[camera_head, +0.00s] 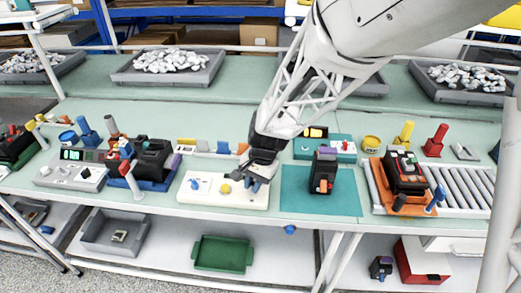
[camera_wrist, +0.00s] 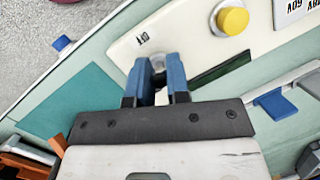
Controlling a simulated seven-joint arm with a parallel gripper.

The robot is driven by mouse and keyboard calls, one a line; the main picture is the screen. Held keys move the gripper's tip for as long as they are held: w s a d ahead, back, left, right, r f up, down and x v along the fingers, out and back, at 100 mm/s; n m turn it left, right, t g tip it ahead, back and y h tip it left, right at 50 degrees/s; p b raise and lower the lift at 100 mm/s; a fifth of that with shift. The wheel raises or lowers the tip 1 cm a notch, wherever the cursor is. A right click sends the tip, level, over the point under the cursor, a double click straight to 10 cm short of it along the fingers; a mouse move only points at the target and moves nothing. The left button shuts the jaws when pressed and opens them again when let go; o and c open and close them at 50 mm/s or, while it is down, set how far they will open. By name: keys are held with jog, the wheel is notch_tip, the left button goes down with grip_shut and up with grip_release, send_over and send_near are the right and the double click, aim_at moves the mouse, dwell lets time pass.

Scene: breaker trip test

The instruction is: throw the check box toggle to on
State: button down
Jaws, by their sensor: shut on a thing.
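The check box (camera_head: 207,198) is a low white box near the front edge of the table. It has a yellow button (camera_head: 225,188), also in the wrist view (camera_wrist: 233,20). The wrist view shows the white box top (camera_wrist: 185,20) with a small dark label by the toggle (camera_wrist: 157,62). The toggle is a pale lever, mostly hidden between the blue fingers. My gripper (camera_wrist: 158,75) is shut on it, at the right end of the box in the head view (camera_head: 255,184). The toggle's exact position is hard to tell.
A teal mat (camera_head: 340,205) with a dark breaker (camera_head: 323,172) lies to the right. A grey meter unit (camera_head: 85,177) with a green display stands left. Small coloured clips (camera_head: 203,146) line the area behind the box. A roller conveyor (camera_head: 460,187) is at far right.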

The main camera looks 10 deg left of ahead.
jog(key=g, duration=0.1)
jog(key=w+g, duration=0.1)
jog(key=g, duration=0.1)
jog(key=shift+w+f, duration=0.1)
jog(key=shift+w, duration=0.15)
jog(key=shift+w+f+m+g, duration=0.1)
jog(key=shift+w+m+g, duration=0.2)
jog(key=shift+g, duration=0.7)
jog(key=shift+w+f+m+g, duration=0.1)
jog(key=shift+w+m+g, duration=0.15)
jog(key=shift+g, duration=0.75)
jog(key=c, duration=1.1)
grip_release()
jog(key=shift+w+r, duration=0.1)
jog(key=shift+r, duration=0.05)
jog(key=v, duration=0.7)
jog(key=shift+w, duration=0.25)
